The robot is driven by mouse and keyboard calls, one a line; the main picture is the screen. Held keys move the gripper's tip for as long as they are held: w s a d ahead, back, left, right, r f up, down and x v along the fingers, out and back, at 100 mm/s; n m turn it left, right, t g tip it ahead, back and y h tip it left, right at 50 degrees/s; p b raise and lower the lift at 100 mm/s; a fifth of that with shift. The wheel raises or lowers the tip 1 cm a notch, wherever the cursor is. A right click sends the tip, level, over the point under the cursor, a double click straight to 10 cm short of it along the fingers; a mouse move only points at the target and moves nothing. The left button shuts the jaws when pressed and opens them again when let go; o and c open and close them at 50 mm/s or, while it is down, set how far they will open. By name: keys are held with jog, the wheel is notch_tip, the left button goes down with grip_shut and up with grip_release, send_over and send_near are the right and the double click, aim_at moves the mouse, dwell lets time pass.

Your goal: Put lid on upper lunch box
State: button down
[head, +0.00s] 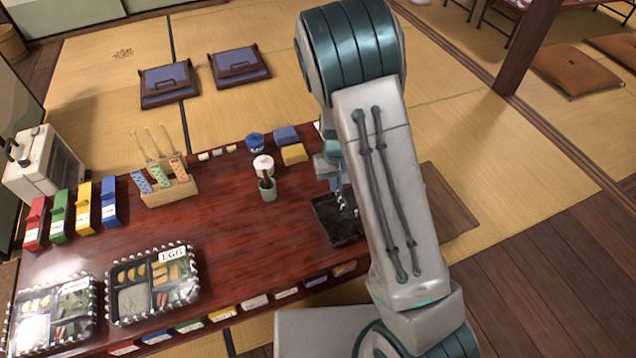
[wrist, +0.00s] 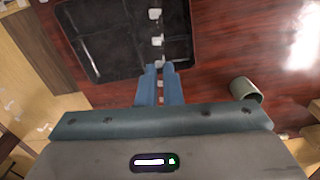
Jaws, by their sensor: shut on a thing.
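In the head view my arm partly hides the lid and fingers. Whether the lid touches the table is unclear. Two filled lunch boxes with white-dotted rims stand at the table's lower left: one with an EGG label (head: 112,281), the other (head: 92,290) nearer the corner.
A grey-green cup (head: 268,193) with something dark in it stands left of the lid; it shows in the wrist view (wrist: 245,90). Jars, a stick holder (head: 168,193) and coloured boxes (head: 83,207) line the far side. The table (head: 215,245) is clear between lid and lunch boxes.

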jog(key=shift+n, duration=0.7)
jog(key=shift+s+a+f+b, duration=0.3)
jog(key=shift+s+a+f, duration=0.4)
jog(key=shift+f, duration=0.6)
jog(key=shift+s+a+f+b, duration=0.35)
jog(key=shift+a+f, duration=0.6)
jog(key=shift+f, duration=0.4)
jog(key=shift+s+a+f+b, duration=0.25)
jog(key=shift+s+a+f, duration=0.45)
jog(key=shift+f, duration=0.6)
jog(key=shift+f+b, duration=0.95)
jog(key=shift+f, duration=0.25)
jog(key=c, duration=0.9)
grip_release()
jog(key=shift+c, duration=0.2)
jog(key=shift+r, duration=0.2)
notch_tip(320, 180, up, 8)
jog(key=p, duration=0.6)
jog(key=shift+f, duration=0.15)
